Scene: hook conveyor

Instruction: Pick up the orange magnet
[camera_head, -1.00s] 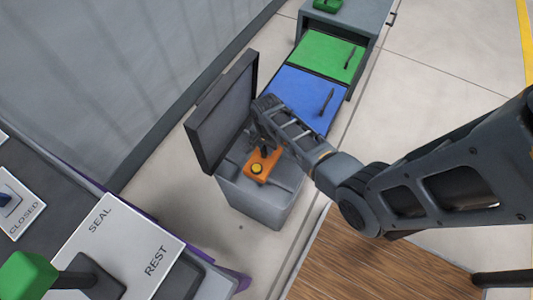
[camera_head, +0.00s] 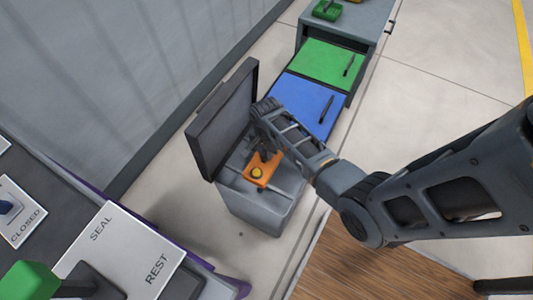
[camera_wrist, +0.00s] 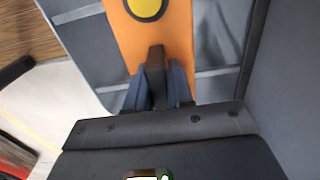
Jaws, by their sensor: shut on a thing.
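The orange magnet (camera_head: 262,167), a flat orange block with a round yellow spot, is at the top of the grey box with an open dark lid. In the wrist view the magnet (camera_wrist: 175,30) fills the top middle, with its dark upright grip between the fingers. My gripper (camera_head: 266,148) reaches down from the right and is shut on the magnet's dark grip; the fingers also show in the wrist view (camera_wrist: 160,85). The fingers partly hide the grip. I cannot tell whether the magnet touches the box.
The grey box (camera_head: 262,206) has its raised lid (camera_head: 222,118) close on the left of my gripper. Blue (camera_head: 305,103) and green (camera_head: 335,60) panels with handles lie behind. A signed panel (camera_head: 125,255) and green block (camera_head: 30,283) are at lower left. Open floor lies right of the panels.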

